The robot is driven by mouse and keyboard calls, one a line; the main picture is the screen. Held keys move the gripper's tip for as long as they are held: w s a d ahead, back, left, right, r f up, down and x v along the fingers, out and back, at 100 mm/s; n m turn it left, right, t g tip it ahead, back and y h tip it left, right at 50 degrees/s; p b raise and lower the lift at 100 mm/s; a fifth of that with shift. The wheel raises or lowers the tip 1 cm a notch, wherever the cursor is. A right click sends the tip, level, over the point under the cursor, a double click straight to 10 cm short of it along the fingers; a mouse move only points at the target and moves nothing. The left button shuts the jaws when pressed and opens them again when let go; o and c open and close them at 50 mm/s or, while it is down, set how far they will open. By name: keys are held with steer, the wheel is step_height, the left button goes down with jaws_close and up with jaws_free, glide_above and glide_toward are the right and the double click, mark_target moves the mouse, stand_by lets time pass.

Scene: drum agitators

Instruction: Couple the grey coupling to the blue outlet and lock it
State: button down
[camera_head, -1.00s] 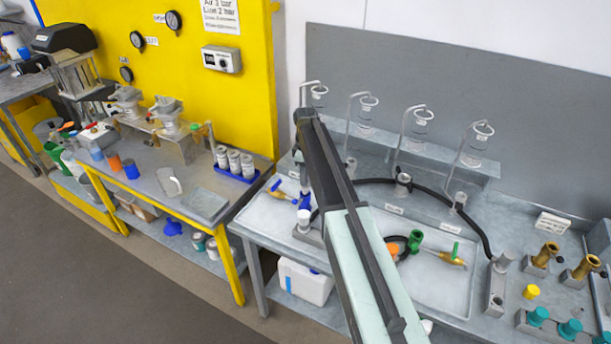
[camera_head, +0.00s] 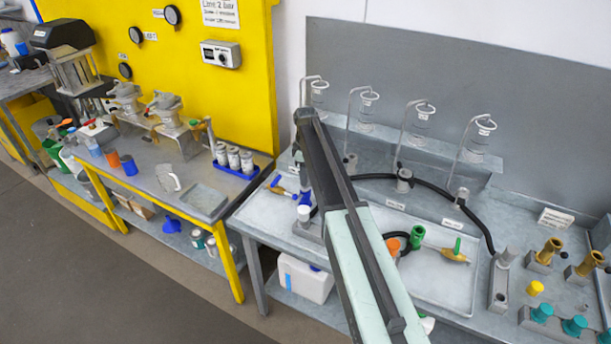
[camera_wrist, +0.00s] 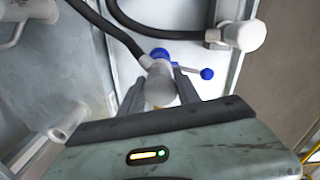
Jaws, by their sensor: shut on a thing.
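In the wrist view my gripper (camera_wrist: 160,82) is shut on the grey coupling (camera_wrist: 160,93), one finger on each side. A black hose runs into the coupling from the upper left. The blue outlet (camera_wrist: 159,53) shows just beyond the coupling, in line with it; whether the two are fully seated is hidden. A lever with a blue knob (camera_wrist: 207,73) sticks out to the right of the outlet. In the head view my arm covers the gripper and coupling; a blue part, seemingly the outlet (camera_head: 304,198), shows left of the arm.
In the head view a shallow tray (camera_head: 445,285) holds a green fitting (camera_head: 417,236) and a brass valve (camera_head: 455,254). A blue-handled valve (camera_head: 277,184) lies left of the outlet. Teal caps (camera_head: 574,326) stand right.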

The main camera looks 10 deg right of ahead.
steer(key=shift+f+b, duration=0.3)
stand_by(0.4)
steer(key=c, duration=0.8)
jaws_free()
steer(key=shift+c, duration=0.4)
step_height(320, 180, up, 10)
steer(key=p, duration=1)
steer(key=shift+r, duration=0.2)
steer(key=shift+f, duration=0.2)
